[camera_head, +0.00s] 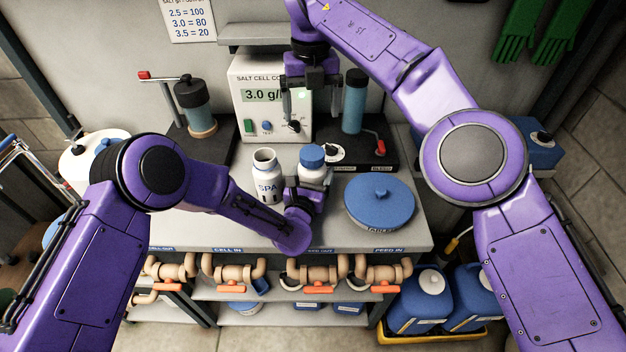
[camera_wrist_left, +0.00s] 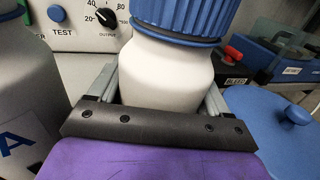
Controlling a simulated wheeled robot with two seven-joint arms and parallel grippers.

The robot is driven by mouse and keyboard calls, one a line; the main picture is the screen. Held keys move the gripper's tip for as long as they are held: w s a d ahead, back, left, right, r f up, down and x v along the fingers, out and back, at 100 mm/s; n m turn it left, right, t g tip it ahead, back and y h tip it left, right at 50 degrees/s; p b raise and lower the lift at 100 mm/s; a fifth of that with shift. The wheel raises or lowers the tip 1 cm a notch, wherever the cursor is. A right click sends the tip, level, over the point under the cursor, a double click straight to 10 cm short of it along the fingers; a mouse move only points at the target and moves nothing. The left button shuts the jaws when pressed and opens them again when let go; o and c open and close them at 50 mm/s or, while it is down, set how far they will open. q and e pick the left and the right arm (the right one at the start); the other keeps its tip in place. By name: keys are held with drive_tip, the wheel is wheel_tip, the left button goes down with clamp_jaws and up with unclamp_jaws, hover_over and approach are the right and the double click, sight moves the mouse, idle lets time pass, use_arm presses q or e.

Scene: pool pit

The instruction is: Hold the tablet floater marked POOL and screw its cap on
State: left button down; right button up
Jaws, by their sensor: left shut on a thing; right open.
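A white bottle (camera_head: 312,176) with a blue ribbed cap (camera_head: 312,155) stands on the grey bench. No POOL marking shows on it. My left gripper (camera_head: 308,190) is shut around its body; the left wrist view shows the white body (camera_wrist_left: 165,72) between the fingers and the blue cap (camera_wrist_left: 185,18) on top. I cannot tell how tightly the cap sits. An open white bottle marked SPA (camera_head: 267,186) stands just to the left, with no cap on it. My right gripper (camera_head: 311,108) is open and empty, pointing down above and behind the capped bottle, before the salt cell controller.
The salt cell controller (camera_head: 262,75) stands at the back. A large round blue lid (camera_head: 380,203) lies to the right. A black base with a teal cylinder (camera_head: 354,105) stands behind it. Pipes with orange valve handles (camera_head: 317,288) run below the bench's front edge.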

use_arm(q)
unclamp_jaws()
drive_tip(key=shift+s, duration=0.1)
drive_tip(key=shift+s, duration=0.3)
drive_tip(key=b+v, duration=0.3)
drive_tip(key=v, duration=0.7)
drive_tip(key=shift+w, duration=0.1)
use_arm(e)
wheel_tip(320, 180, down, 3)
drive_tip(key=shift+f, duration=0.2)
use_arm(q)
drive_tip(key=shift+r, duration=0.15)
use_arm(e)
drive_tip(key=shift+r, duration=0.1)
